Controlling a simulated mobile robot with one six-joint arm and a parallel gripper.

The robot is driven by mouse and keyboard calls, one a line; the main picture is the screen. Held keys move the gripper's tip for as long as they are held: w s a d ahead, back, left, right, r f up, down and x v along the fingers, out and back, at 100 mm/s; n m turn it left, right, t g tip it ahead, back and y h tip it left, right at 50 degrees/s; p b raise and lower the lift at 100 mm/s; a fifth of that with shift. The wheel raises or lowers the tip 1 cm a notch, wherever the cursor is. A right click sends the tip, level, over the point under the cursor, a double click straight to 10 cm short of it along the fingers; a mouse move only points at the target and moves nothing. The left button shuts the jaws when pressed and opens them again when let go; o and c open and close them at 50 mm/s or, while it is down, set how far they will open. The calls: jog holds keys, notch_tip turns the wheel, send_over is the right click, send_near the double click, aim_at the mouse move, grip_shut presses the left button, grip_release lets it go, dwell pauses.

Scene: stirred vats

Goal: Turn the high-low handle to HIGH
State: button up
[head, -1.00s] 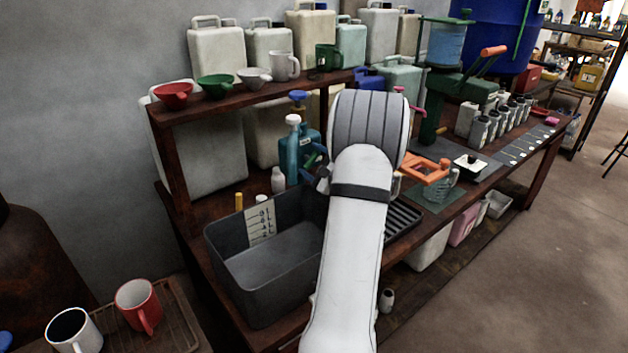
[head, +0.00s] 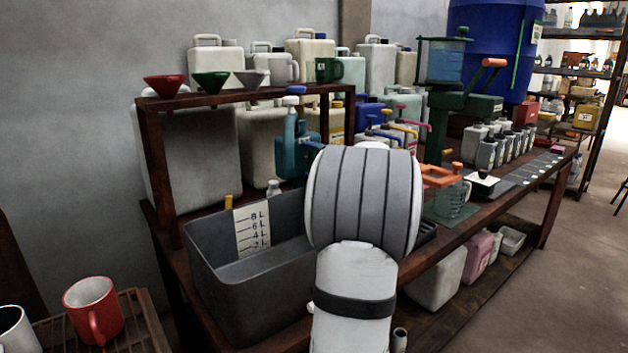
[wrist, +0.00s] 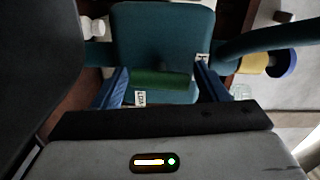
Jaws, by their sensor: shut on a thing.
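The high-low handle is a green bar (wrist: 160,79) in the wrist view, in front of a teal body (wrist: 165,30). A LOW label (wrist: 140,97) shows at the bar's lower left, and a partly hidden label starting with H (wrist: 203,58) at its upper right. The bar lies between these labels, roughly level in the picture. My gripper (wrist: 162,84) has its blue fingers at both ends of the bar and is shut on it. In the head view the teal dispenser (head: 290,152) stands behind the grey tub; my arm hides the handle and gripper there.
A grey tub (head: 215,285) with a litre scale stands left of my arm. A wooden shelf (head: 240,93) with funnels and mugs is above. An orange-topped clear jug (head: 452,198) and a green press (head: 440,120) stand to the right.

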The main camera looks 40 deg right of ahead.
jog(key=shift+n+b, duration=0.6)
jog(key=shift+b, duration=0.3)
jog(key=o, duration=1)
jog(key=s, duration=0.5)
jog(key=s+a+p, duration=0.1)
jog(key=s, duration=0.1)
jog(key=shift+s, duration=0.35)
